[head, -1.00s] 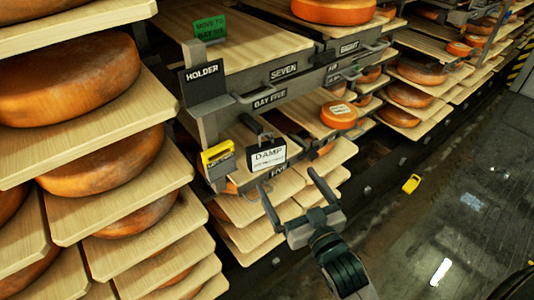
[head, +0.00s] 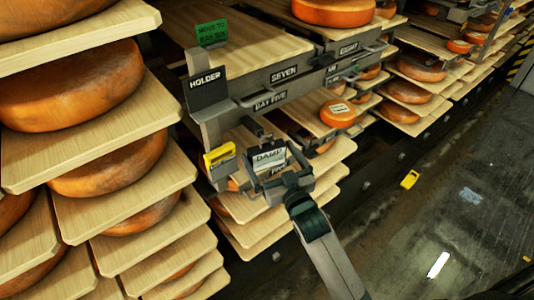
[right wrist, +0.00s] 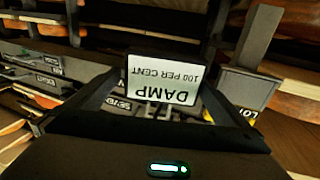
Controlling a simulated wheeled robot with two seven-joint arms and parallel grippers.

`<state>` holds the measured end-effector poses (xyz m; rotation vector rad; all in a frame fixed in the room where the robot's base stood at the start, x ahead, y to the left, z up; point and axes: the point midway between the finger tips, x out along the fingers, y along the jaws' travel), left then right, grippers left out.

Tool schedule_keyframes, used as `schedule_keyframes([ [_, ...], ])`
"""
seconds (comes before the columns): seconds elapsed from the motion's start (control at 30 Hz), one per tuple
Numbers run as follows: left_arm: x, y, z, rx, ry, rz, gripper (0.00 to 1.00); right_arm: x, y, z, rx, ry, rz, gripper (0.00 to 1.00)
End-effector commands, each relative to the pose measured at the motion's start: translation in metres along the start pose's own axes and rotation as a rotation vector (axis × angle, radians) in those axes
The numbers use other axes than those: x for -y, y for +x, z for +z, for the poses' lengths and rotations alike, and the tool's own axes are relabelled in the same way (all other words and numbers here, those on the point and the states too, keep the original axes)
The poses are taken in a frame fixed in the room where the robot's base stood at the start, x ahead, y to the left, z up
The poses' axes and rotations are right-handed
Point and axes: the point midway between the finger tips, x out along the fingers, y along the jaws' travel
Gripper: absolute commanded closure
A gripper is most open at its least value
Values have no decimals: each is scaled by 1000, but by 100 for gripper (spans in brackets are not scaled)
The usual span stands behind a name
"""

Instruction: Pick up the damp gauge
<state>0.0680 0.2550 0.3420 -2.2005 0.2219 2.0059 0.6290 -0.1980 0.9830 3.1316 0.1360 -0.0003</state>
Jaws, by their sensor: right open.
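The damp gauge (head: 269,158) is a dark box with a white face reading DAMP, fixed near the edge of the shelf rack. In the right wrist view the damp gauge (right wrist: 160,82) appears upside down, reading DAMP 100 PER CENT. My right gripper (head: 277,171) is open, its fingers in front of the gauge and on either side of it. In the right wrist view the two fingers of the right gripper (right wrist: 165,85) flank the gauge; I cannot tell whether they touch it. My left gripper is not in view.
A dark HOLDER plate (head: 207,90), a green sign (head: 212,33) and a yellow tag (head: 219,154) sit around the gauge on the rack. Cheese wheels (head: 75,83) fill shelves at left. A yellow object (head: 410,179) lies on the open floor at right.

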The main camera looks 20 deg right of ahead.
Motion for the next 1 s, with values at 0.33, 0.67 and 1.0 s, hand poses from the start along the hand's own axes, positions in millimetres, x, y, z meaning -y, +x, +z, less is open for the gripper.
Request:
schedule_keyframes([
  [0.33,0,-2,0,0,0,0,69,0,3,-1,0,1,0,0],
  [0.67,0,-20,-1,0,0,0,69,5,35,4,0,1,0,0],
  [1.0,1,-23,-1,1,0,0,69,4,52,6,-1,0,0,0],
])
